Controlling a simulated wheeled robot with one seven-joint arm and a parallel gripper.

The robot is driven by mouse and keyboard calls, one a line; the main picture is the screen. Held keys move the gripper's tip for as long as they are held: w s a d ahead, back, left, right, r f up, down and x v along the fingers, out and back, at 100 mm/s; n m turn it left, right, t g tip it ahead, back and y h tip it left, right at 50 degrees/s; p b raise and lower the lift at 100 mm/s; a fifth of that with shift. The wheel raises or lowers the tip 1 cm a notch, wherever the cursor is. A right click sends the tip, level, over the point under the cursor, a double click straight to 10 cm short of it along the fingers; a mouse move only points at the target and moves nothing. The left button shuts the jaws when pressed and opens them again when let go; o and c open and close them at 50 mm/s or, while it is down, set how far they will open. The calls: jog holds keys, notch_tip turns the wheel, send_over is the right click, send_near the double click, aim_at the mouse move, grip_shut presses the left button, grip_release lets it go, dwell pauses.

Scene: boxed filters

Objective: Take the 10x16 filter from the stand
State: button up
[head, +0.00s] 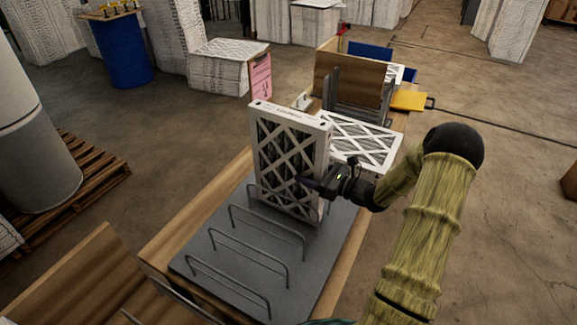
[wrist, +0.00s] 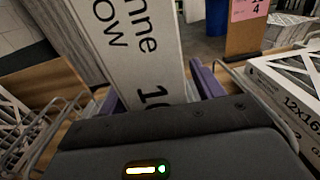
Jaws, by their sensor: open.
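The 10x16 filter (head: 290,160) stands upright in the far part of the grey stand (head: 205,262), which has wire dividers. It has a white frame and dark pleats behind a white lattice. In the wrist view the filter's edge (wrist: 150,45) shows large print with "10" at its lower end. My gripper (head: 318,183) is at the filter's right side in the head view. In the wrist view my gripper (wrist: 157,88) is open, with one purple finger on each side of the filter's edge. Whether either finger touches it I cannot tell.
Another filter (head: 362,145), its side marked 12x16 in the wrist view (wrist: 282,100), lies behind and right of the stand. A wooden board (head: 350,78) and dark rack stand beyond. The near wire slots are empty. A blue barrel (head: 118,50) stands far left.

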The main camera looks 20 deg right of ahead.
aim_at(315, 121)
dwell(0.4)
jog(key=c, duration=1.2)
jog(key=shift+o, duration=0.2)
jog(key=shift+r, duration=0.1)
notch_tip(315, 121, up, 18)
jog(key=shift+f+b, duration=0.1)
jog(key=shift+b, duration=0.7)
